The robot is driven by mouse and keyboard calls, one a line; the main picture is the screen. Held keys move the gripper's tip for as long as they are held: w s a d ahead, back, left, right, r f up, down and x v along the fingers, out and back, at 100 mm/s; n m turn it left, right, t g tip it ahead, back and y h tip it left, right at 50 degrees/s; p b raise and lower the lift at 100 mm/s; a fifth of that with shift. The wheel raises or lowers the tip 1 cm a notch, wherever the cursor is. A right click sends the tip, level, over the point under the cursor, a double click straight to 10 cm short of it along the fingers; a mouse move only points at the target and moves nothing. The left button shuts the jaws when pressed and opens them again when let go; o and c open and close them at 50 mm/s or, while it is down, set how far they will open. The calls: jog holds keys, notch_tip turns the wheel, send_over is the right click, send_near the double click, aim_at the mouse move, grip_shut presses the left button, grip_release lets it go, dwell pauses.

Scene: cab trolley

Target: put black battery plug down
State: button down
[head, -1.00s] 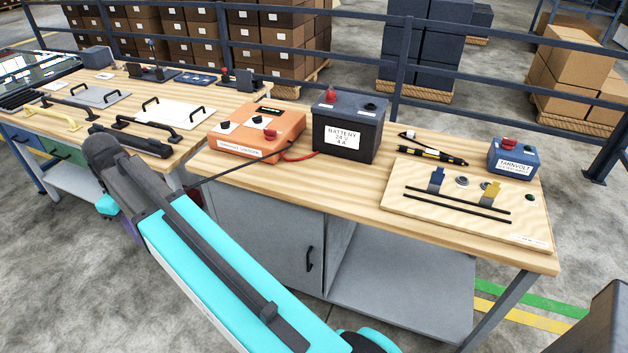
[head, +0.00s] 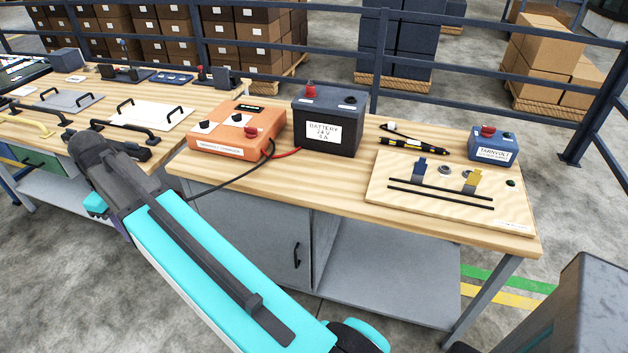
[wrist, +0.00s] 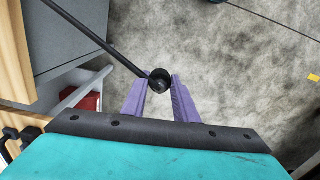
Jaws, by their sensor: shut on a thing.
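My gripper (wrist: 158,84) has purple fingers. In the wrist view they are shut on the black battery plug (wrist: 160,79), a small round black piece. A black cable runs from it toward the upper left. The plug hangs over the concrete floor, clear of the bench. In the head view my arm hides the plug and most of the gripper. The black cable (head: 232,181) runs from the orange charger (head: 230,139) down behind my arm. The dark battery (head: 330,118) stands right of the charger, with a red terminal and a black one on top.
The wooden bench (head: 330,190) has bare wood along its front edge. A board with two hooks and black rods (head: 450,205), a blue Tarnvolt box (head: 493,147) and a striped pen-like tool (head: 412,145) lie to the right. Another bench (head: 100,110) with handled plates stands left.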

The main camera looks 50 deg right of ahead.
jog(key=s+d+m, duration=0.2)
jog(key=d+m, duration=0.1)
jog(key=d, duration=0.4)
jog(key=s+d+m, duration=0.2)
jog(key=s+d, duration=0.1)
jog(key=d, duration=0.4)
jog(key=s+d+f+m, duration=0.1)
jog(key=s+d+m, duration=1.3)
jog(key=s+d, duration=1.1)
jog(key=shift+d+f+p, duration=0.15)
jog(key=shift+d+p, duration=0.25)
jog(key=shift+d, duration=0.4)
jog(key=shift+d, duration=0.15)
jog(key=w+d+p, duration=0.1)
jog(key=d, duration=0.4)
jog(key=w+d+f+p, duration=0.1)
jog(key=w+d+p, duration=0.1)
jog(key=d, duration=0.3)
jog(key=w+d+p, duration=0.1)
jog(key=w+d, duration=0.1)
jog(key=d, duration=0.2)
jog(key=shift+d+f+p, duration=0.2)
jog(key=shift+d+p, duration=0.15)
jog(key=shift+d, duration=0.15)
jog(key=shift+f, duration=0.1)
